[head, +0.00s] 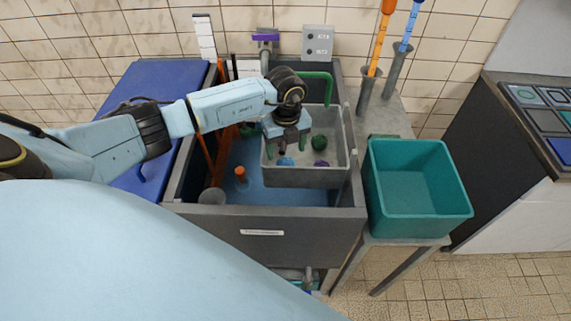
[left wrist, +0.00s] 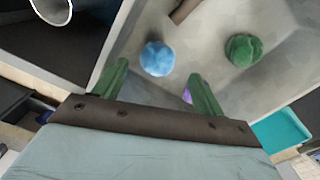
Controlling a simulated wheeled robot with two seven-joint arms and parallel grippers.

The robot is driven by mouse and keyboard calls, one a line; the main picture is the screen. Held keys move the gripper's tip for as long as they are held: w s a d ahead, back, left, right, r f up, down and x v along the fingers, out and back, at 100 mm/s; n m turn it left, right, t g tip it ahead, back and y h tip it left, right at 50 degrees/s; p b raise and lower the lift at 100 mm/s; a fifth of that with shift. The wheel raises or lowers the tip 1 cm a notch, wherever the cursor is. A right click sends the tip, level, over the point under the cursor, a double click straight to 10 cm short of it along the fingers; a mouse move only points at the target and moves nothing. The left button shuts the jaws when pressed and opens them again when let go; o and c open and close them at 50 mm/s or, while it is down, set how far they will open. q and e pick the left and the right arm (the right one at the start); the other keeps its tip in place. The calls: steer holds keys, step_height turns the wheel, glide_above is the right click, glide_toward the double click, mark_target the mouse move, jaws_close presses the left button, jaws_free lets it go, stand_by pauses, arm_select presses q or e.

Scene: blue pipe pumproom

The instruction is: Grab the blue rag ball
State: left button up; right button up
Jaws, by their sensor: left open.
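The blue rag ball (head: 285,162) lies on the floor of a grey tray (head: 345,150) set in the sink. It shows whole in the left wrist view (left wrist: 157,57). My left gripper (head: 289,148) is over the tray, pointing down, just above the ball. In the left wrist view its two green fingers (left wrist: 158,72) are apart, with the blue ball beyond the gap between them and nothing held. A green ball (head: 319,142) and a purple ball (head: 321,163) lie to the right in the tray. The purple one is mostly hidden behind a finger in the wrist view (left wrist: 187,96). My right gripper is out of view.
The tray walls stand close around the balls. The deep grey sink (head: 262,218) holds an orange-topped piece (head: 240,174). A green pipe (head: 318,76) arches at the tray's back edge. An empty teal bin (head: 417,183) stands to the right.

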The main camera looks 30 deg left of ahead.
mark_target(285, 160)
arm_select(q)
steer(key=f, duration=0.5)
steer(key=shift+s+f+p, duration=0.15)
steer(key=shift+s+p, duration=0.1)
steer(key=shift+p, duration=0.05)
steer(key=c, duration=1.1)
